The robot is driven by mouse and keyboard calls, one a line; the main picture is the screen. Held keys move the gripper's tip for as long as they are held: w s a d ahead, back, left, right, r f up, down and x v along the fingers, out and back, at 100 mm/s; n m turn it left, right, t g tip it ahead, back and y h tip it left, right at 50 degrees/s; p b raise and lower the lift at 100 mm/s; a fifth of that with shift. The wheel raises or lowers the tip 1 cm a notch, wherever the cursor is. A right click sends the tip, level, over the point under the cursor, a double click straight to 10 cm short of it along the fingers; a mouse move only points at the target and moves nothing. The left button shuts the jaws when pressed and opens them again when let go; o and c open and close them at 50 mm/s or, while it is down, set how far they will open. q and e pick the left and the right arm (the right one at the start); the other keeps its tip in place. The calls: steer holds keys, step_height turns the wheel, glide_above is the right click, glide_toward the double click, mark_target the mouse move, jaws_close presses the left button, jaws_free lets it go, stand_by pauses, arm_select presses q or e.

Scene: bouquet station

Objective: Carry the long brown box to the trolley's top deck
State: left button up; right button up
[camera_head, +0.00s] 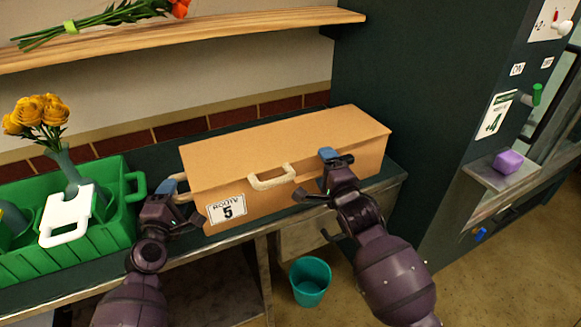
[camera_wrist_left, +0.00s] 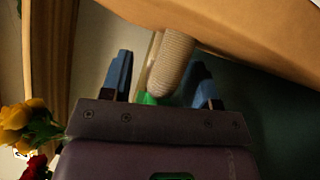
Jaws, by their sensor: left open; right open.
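The long brown box (camera_head: 285,155) lies on the counter, with a "ROUTE 5" label and a pale rope handle (camera_head: 272,177) on its front. My left gripper (camera_head: 183,197) is open at the box's left end. In the left wrist view, a pale ribbed handle end (camera_wrist_left: 173,65) lies between the open blue fingers (camera_wrist_left: 160,80), beside the box (camera_wrist_left: 250,25); contact cannot be told. My right gripper (camera_head: 318,176) is open in front of the box's right part, right of the front handle. The box's right end handle is not visible. I cannot see a trolley.
A green crate (camera_head: 105,236) with vases and a white handled item (camera_head: 67,216) stands left of the box. A wooden shelf (camera_head: 230,30) runs above. A dark cabinet (camera_head: 420,90) stands at right. A teal bin (camera_head: 310,280) is on the floor below.

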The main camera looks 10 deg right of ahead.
arm_select(q)
steer(key=shift+c, duration=0.3)
arm_select(e)
steer(key=shift+c, duration=0.3)
arm_select(q)
steer(key=c, duration=1)
arm_select(e)
steer(key=c, duration=1)
arm_select(q)
jaws_close()
arm_select(e)
steer(key=shift+f, duration=0.1)
steer(key=shift+c, duration=0.8)
arm_select(q)
steer(key=shift+r, duration=0.1)
steer(key=shift+r, duration=0.15)
